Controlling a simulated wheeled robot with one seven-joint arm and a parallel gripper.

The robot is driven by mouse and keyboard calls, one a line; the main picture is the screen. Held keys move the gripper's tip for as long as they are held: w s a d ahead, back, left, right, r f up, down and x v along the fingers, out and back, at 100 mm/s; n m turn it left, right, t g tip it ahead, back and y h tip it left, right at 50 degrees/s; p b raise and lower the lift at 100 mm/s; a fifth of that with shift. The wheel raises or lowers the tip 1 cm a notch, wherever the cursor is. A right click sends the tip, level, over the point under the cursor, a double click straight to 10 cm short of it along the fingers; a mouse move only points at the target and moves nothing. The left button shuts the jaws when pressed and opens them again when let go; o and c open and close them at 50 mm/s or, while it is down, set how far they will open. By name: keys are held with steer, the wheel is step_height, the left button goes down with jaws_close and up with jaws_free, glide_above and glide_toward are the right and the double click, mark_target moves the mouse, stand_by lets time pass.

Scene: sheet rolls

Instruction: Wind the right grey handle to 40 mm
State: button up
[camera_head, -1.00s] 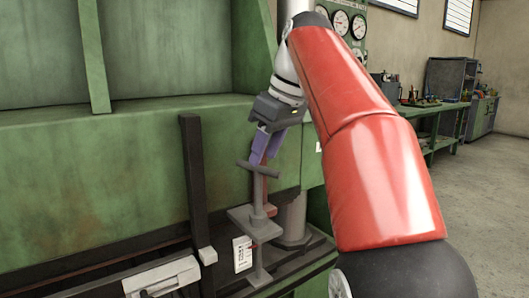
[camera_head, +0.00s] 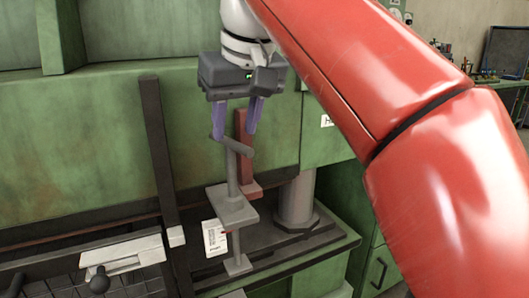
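The right grey handle (camera_head: 231,147) is a T-shaped crossbar on an upright grey spindle, which passes through a grey plate (camera_head: 231,205) and ends in a small foot on the dark ledge. My gripper (camera_head: 235,134) is directly above the handle and points down. Its two purple fingers are spread apart, with the tips near the two ends of the crossbar. I cannot tell whether they touch it. A white card (camera_head: 215,238) with small print stands behind the spindle; its text is too small to read.
A red upright bar (camera_head: 244,155) stands close behind the handle. A thick grey column (camera_head: 297,200) is to its right. A dark post (camera_head: 160,150) and a pale clamp block (camera_head: 122,254) are to the left. My red arm covers the right side.

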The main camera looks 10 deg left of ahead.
mark_target(229, 155)
steer(key=b+x, duration=0.2)
steer(key=x, duration=0.5)
steer(key=shift+a+f, duration=0.1)
steer(key=shift+f, duration=0.2)
